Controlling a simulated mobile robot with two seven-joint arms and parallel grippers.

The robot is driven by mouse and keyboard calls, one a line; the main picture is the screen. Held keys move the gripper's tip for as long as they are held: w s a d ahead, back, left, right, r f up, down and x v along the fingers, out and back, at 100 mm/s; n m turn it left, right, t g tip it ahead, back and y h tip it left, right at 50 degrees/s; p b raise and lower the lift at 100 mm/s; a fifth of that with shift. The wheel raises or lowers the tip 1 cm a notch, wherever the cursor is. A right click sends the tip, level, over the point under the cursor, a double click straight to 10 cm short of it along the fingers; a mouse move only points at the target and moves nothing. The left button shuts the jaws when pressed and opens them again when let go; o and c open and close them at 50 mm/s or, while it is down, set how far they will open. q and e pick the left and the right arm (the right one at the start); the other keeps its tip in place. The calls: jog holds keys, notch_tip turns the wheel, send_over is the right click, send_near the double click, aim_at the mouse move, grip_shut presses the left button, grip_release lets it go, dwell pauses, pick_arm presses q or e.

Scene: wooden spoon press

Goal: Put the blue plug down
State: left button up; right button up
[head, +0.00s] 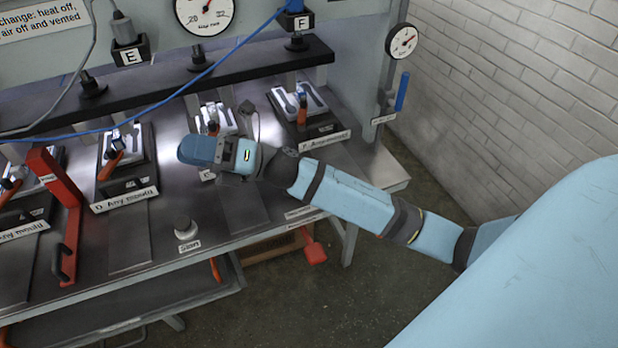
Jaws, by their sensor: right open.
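The blue plug (295,6) is at the top of the head view, at the black holder labelled F, partly cut off by the picture edge. A blue cable (215,66) runs from it down to the left across the press. My right gripper (197,151) is over the middle of the steel table, in front of the mould stations, well below and left of the blue plug. It is open and apart from the plug. Its fingertips do not show clearly. My left gripper is not in view.
A grey plug (123,28) sits at holder E. A black rail (180,75) crosses above several moulds with orange handles. A red bracket (62,200) stands at left, and a start button (185,228) near the front edge. A brick wall (510,85) is at right.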

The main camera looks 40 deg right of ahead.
jog(key=s+d+f+m+t+h, duration=0.2)
jog(key=f+m+h, duration=0.3)
jog(key=f+m, duration=0.3)
jog(key=s+d+f+m+t+h, duration=0.25)
jog(key=f+m+h, duration=0.3)
jog(key=m, duration=0.35)
jog(key=s+d+f+m+t+h, duration=0.1)
jog(key=f+m+t+h, duration=0.25)
jog(key=f+m, duration=0.5)
jog(key=s+d+f+m+g+h, duration=0.3)
jog(key=s+f+m+g, duration=0.3)
jog(key=s+f+m, duration=0.4)
jog(key=s+f+h, duration=0.1)
jog(key=s+f, duration=0.3)
jog(key=shift+s+f+g, duration=0.2)
jog(key=shift+g, duration=0.2)
jog(key=shift+r+m, duration=0.15)
jog(key=shift+m, duration=0.1)
